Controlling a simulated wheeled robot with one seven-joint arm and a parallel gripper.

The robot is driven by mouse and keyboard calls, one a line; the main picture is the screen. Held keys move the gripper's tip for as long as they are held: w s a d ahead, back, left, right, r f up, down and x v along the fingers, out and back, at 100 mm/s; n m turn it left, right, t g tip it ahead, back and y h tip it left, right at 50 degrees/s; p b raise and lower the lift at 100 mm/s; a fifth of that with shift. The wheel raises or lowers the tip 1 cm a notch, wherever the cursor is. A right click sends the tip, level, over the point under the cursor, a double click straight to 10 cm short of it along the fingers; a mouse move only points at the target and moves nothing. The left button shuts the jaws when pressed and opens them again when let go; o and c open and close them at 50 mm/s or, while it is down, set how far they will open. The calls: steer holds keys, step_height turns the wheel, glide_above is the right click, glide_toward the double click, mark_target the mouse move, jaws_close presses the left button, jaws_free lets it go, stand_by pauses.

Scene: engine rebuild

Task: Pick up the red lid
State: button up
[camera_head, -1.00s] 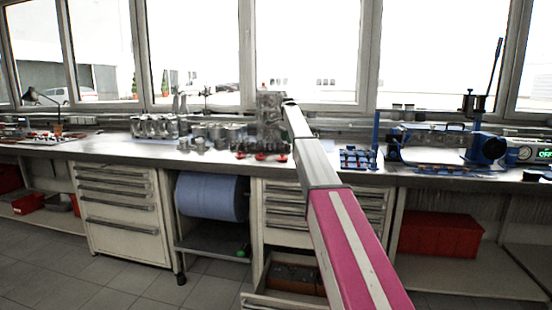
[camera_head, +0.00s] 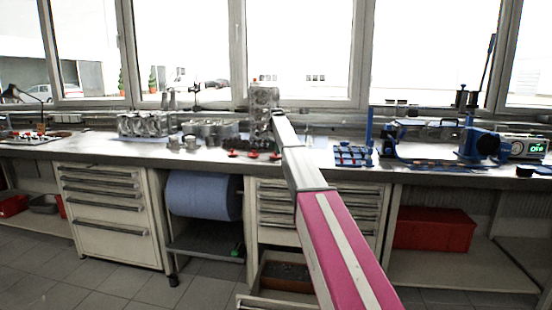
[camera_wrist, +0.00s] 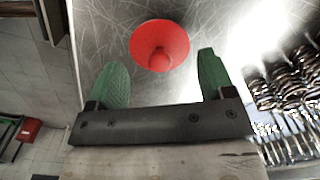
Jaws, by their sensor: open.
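In the wrist view, one red lid (camera_wrist: 160,44) lies on the scratched metal bench top. It is round and cone-like, with a small knob. My gripper (camera_wrist: 161,76) is open, with its two green fingers spread to the left and right below the lid's middle. Nothing is held between them, and the lid looks apart from both fingers. In the head view, small red lids (camera_head: 233,154) sit near the bench's front edge, left of my arm. My gripper is hidden there behind my arm, so I cannot tell which lid the wrist view shows.
The bench (camera_head: 330,174) has a metal engine part (camera_head: 263,104) behind the lids and blue fixtures (camera_head: 352,155) to the right. In the wrist view, rows of shiny metal parts (camera_wrist: 290,90) lie right of the fingers. A drawer (camera_head: 275,300) stands open below.

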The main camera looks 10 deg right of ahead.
steer(key=shift+f, duration=1.5)
steer(key=c, duration=0.5)
steer(key=shift+c, duration=0.2)
